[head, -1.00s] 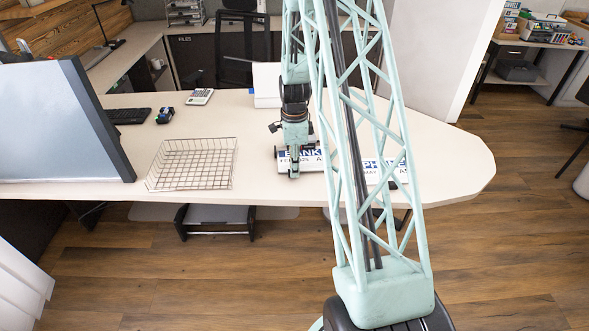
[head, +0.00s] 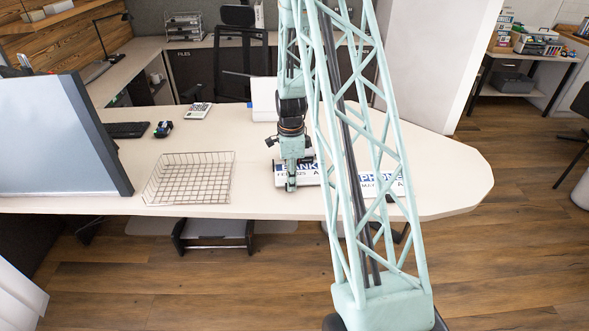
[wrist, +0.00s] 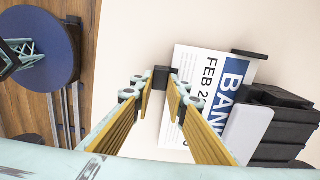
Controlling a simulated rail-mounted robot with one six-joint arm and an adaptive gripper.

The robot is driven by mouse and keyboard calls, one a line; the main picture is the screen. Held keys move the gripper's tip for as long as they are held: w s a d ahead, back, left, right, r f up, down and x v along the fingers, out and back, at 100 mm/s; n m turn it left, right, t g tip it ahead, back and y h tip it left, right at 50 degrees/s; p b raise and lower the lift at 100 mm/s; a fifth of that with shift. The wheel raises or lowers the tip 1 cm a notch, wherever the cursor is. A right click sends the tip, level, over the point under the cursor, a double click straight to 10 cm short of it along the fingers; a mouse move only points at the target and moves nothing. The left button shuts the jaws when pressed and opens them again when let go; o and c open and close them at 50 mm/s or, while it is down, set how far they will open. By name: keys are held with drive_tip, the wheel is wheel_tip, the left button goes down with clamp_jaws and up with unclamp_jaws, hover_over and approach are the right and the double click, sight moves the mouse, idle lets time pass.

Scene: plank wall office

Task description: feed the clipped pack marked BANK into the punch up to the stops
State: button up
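The pack marked BANK (head: 311,179) lies on the desk, white with a blue band; it also shows in the wrist view (wrist: 185,133). A small black block (wrist: 160,78), which looks like its clip, sits at the pack's edge nearest me. My gripper (head: 291,188) points down at the near left part of the pack. In the wrist view my gripper (wrist: 158,88) has its yellow-padded fingers apart, with the black block between or just beyond the tips; contact is unclear. A dark stepped object (wrist: 280,125) with a pale plate stands beside the pack; I cannot tell if it is the punch.
A second pack marked PHONE (head: 370,184) lies to the right, partly behind my arm. A wire basket (head: 190,178) stands to the left, beyond it a monitor (head: 60,135). A calculator (head: 197,109) lies farther back. The desk's right end (head: 450,180) is clear.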

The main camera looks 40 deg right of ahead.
drive_tip(key=o, duration=0.5)
drive_tip(key=shift+c, duration=0.2)
drive_tip(key=shift+r, duration=0.1)
wheel_tip(320, 180, up, 12)
idle(0.8)
idle(0.7)
drive_tip(key=shift+a, duration=0.1)
